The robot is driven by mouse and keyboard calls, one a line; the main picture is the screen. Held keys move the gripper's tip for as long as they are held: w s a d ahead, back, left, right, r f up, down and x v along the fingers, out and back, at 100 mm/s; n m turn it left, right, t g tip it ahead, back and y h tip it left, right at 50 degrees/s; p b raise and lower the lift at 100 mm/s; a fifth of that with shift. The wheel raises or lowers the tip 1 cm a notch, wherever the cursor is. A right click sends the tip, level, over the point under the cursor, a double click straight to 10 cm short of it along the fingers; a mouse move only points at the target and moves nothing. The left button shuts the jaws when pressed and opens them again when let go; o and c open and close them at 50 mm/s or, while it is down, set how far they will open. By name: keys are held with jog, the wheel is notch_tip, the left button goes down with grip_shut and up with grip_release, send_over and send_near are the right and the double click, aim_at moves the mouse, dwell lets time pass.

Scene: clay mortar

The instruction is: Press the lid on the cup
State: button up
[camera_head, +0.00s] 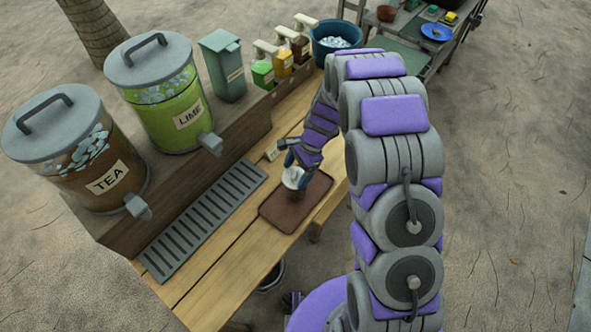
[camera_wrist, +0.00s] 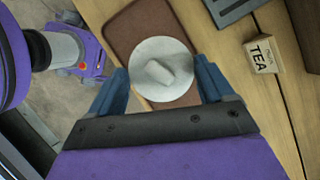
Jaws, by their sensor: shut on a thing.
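A round white lid (camera_head: 294,178) with a raised knob sits at my gripper (camera_head: 291,164), over the brown tray (camera_head: 270,212). In the wrist view the lid (camera_wrist: 148,80) lies between the two blue fingers of my gripper (camera_wrist: 160,72), which are shut on its sides. The cup is mostly hidden under the lid and cannot be made out clearly. I cannot tell whether the lid is seated on it. The brown tray also shows in the wrist view (camera_wrist: 128,35).
Tea (camera_head: 75,165) and lime (camera_head: 165,105) dispensers stand on a raised shelf at left. A grey drain grate (camera_head: 205,220) lies beside the tray. A small tea tag block (camera_wrist: 263,55) stands on the wooden counter. Bottles (camera_head: 283,62) and a blue tub (camera_head: 322,50) are farther back.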

jog(key=shift+d+f, duration=0.1)
jog(key=shift+d, duration=0.45)
dwell(0.4)
jog(key=shift+a+p, duration=0.15)
jog(key=shift+p, duration=0.45)
dwell(0.4)
jog(key=o, duration=0.9)
jog(key=shift+c, duration=0.2)
jog(key=shift+r+p, duration=2.2)
jog(key=shift+r, duration=1.3)
jog(key=shift+c, duration=0.3)
grip_shut()
